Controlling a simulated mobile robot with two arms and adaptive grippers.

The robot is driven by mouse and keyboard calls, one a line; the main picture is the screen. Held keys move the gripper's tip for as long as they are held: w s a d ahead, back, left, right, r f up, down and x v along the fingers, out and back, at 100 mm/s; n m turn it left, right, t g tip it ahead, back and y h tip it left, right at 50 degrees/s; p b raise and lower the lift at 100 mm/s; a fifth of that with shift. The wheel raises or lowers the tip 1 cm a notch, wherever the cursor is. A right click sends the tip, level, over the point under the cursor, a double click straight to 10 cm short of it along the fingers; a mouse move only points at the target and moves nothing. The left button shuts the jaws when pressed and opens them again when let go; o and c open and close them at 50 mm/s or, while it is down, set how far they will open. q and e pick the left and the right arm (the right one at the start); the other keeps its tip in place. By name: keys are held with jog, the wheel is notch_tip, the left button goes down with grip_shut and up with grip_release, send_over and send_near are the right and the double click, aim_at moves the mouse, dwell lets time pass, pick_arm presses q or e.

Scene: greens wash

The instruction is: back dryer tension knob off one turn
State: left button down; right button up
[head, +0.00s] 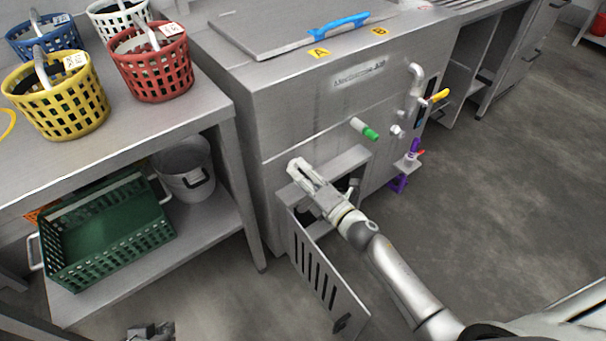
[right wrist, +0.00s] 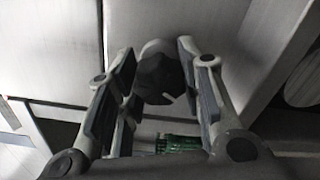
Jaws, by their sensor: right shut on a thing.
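The dryer (head: 310,105) is a steel cabinet with a slotted access door (head: 325,280) hanging open low on its front. My right gripper (head: 297,167) reaches in at the upper left of that opening. In the right wrist view, a dark faceted knob (right wrist: 158,80) with a pale mark on its edge sits between the two fingers of this gripper (right wrist: 160,85). The gripper is shut on the knob. In the head view the gripper hides the knob. My left gripper (head: 150,332) shows only in part at the bottom edge, and its fingers cannot be made out.
A green-tipped handle (head: 370,134), a yellow handle (head: 440,95) and a purple fitting (head: 414,147) stick out to the right. A table with colored baskets (head: 150,65) stands left, with a green crate (head: 105,235) and steel pot (head: 185,170) below. The floor at right is clear.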

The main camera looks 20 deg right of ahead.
jog(key=o, duration=1)
jog(key=shift+o, duration=0.2)
jog(key=v, duration=1.2)
